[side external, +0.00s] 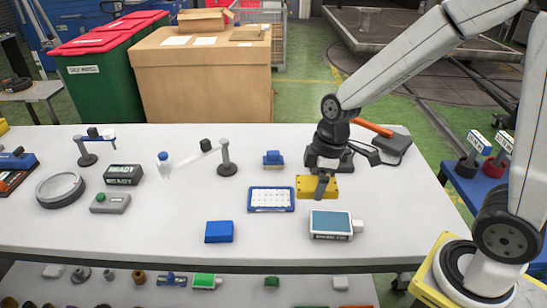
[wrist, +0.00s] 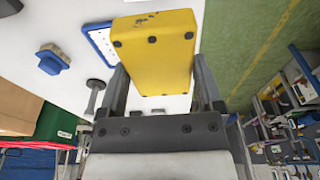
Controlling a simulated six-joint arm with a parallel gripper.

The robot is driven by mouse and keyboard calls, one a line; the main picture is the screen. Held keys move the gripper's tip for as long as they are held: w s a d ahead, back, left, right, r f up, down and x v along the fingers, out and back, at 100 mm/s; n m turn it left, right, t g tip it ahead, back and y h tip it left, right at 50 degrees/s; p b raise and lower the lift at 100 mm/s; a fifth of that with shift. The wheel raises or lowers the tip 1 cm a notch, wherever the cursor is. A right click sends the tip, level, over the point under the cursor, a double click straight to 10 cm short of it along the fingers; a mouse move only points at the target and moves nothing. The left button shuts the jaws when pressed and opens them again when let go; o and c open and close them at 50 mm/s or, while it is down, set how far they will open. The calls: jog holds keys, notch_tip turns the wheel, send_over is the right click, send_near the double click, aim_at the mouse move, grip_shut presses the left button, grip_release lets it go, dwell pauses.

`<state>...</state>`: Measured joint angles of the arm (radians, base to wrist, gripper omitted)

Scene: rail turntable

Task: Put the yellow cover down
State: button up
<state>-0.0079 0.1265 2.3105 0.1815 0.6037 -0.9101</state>
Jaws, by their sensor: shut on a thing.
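The yellow cover (side external: 309,186) is a small worn box-like piece with dark screws. My gripper (side external: 322,180) is shut on it and holds it over the right part of the white table. The wrist view shows the cover (wrist: 155,55) between the two fingers of my gripper (wrist: 155,80). In the side view the cover appears just behind a device with a teal screen (side external: 331,224) and to the right of a blue-framed white tray (side external: 270,199). I cannot tell its exact height above the table.
A blue block (side external: 219,232) lies at the front of the table (side external: 130,235). A small blue-based piece (side external: 273,159) stands behind the tray. A grey device with an orange handle (side external: 390,142) is at the back right. Bare table lies between the block and the screen device.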

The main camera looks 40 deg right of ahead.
jog(key=shift+w+d, duration=0.55)
jog(key=shift+w, duration=0.05)
jog(key=shift+w, duration=0.15)
jog(key=shift+w+f, duration=0.25)
jog(key=shift+w, duration=0.3)
jog(key=w+f, duration=0.2)
jog(key=w, duration=0.1)
jog(key=w+f, duration=0.3)
jog(key=w, duration=0.1)
jog(key=w+f, duration=0.2)
jog(key=w, duration=0.1)
jog(key=shift+w+a+f, duration=0.15)
jog(key=shift+w+f, duration=0.05)
jog(key=shift+w, duration=0.2)
jog(key=shift+w+f, duration=0.6)
jog(key=shift+f, duration=0.05)
